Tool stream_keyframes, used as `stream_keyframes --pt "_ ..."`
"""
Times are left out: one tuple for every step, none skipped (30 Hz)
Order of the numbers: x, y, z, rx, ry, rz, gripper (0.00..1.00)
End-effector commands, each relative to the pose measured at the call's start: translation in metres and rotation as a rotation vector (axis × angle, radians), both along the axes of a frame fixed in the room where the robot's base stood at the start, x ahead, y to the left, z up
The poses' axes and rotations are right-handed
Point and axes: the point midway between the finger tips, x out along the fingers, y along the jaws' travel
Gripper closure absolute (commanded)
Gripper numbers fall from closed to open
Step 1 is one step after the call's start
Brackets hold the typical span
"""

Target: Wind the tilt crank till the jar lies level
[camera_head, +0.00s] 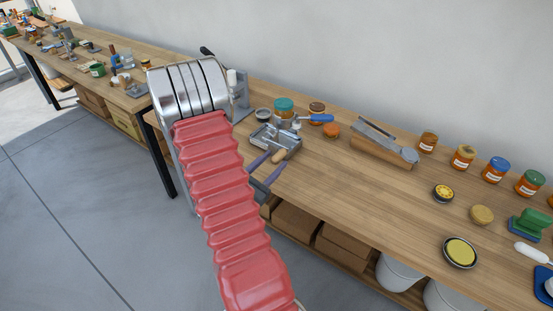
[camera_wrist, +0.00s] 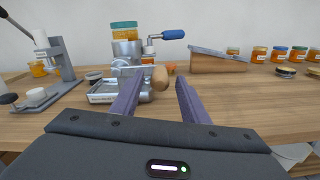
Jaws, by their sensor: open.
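The jar (camera_wrist: 124,33) has a teal lid and amber contents. It sits upright on top of a grey metal tilt stand (camera_wrist: 104,92), and its lid shows in the head view (camera_head: 284,103). The tilt crank has a wooden knob (camera_wrist: 160,77) at the stand's near side, also visible in the head view (camera_head: 279,156). A blue-handled lever (camera_wrist: 173,34) sticks out right of the jar. My gripper (camera_wrist: 160,82) is open, with purple fingers on either side of the knob in the wrist view. The knob is at the fingertips; I cannot tell whether they touch it.
A grey lever press (camera_wrist: 62,60) stands left of the stand. A wooden block with a metal top (camera_head: 380,145) lies to the right. Several honey jars (camera_head: 463,157) line the back of the bench, and small tins lie in front.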

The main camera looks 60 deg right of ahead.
Motion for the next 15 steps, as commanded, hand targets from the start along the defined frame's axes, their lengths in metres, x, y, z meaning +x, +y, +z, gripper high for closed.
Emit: stream_keyframes --pt "-0.002 -0.006 0.0 -0.001 -0.001 -0.002 0.59" --pt "-0.002 -0.009 0.0 -0.001 -0.001 -0.003 0.59" --pt "-0.003 -0.012 0.0 -0.001 -0.001 -0.002 0.59" --pt "-0.003 -0.014 0.0 -0.001 -0.001 -0.002 0.59" --pt "-0.003 -0.016 0.0 -0.001 -0.001 -0.001 0.59" --pt "-0.004 -0.018 0.0 -0.001 -0.001 -0.001 0.59" --pt "-0.004 -0.019 0.0 -0.001 -0.001 -0.001 0.59" --pt "-0.004 -0.02 0.0 -0.001 -0.001 -0.001 0.59" --pt "-0.004 -0.02 0.0 0.0 -0.001 -0.001 0.59" --pt "-0.004 -0.021 0.0 0.0 -0.001 0.0 0.59" --pt "-0.004 -0.021 0.0 0.0 -0.001 0.0 0.59" --pt "-0.004 -0.021 0.0 0.0 -0.001 0.0 0.59" --pt "-0.004 -0.021 0.0 0.0 -0.001 0.0 0.59" --pt "-0.004 -0.021 0.0 0.0 -0.001 0.0 0.59" --pt "-0.004 -0.021 0.0 0.0 -0.001 0.0 0.59"
